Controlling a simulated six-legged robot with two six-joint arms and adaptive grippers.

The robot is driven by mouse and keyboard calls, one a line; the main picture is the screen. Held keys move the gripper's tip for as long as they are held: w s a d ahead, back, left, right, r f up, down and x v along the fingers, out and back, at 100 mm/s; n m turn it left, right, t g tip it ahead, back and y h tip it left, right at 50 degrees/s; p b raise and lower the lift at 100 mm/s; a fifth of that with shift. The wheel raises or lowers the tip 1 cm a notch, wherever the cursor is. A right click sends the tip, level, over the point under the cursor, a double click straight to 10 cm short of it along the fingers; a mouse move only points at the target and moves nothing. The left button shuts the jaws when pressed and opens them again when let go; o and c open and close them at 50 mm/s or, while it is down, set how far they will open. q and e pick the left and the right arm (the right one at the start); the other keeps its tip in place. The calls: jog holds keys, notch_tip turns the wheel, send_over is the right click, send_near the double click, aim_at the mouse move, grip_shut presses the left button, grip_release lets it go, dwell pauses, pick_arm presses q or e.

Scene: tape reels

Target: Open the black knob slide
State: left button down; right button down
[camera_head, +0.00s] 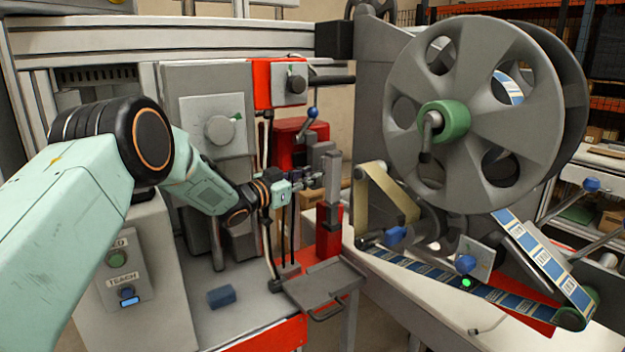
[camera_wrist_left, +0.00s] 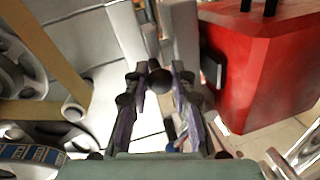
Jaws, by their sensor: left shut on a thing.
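The black knob (camera_wrist_left: 160,80) is a small dark ball at the middle of the left wrist view. It sits between the fingertips of my left gripper (camera_wrist_left: 159,74), which is shut on it. Pale grey upright parts of the slide (camera_wrist_left: 185,45) rise just beyond the fingertips. In the head view my left gripper (camera_head: 313,180) reaches in from the left to a grey upright block (camera_head: 332,172) above a red post. The knob cannot be made out in the head view. My right gripper is not in view.
A red box (camera_wrist_left: 256,70) stands close on the right in the wrist view. A large grey reel (camera_head: 470,112) stands on the right, with blue label tape (camera_head: 540,255) below it. A grey tray (camera_head: 322,284) is under the gripper. A blue block (camera_head: 221,297) lies on the bench.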

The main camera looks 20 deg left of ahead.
pick_arm(q)
jog(key=shift+w+a+f, duration=0.3)
jog(key=shift+w+a, duration=0.05)
jog(key=shift+a, duration=0.15)
jog(key=shift+s+d+r, duration=0.1)
jog(key=shift+d+r, duration=0.05)
jog(key=c, duration=1.4)
grip_release()
jog(key=o, duration=0.3)
jog(key=shift+r, duration=0.1)
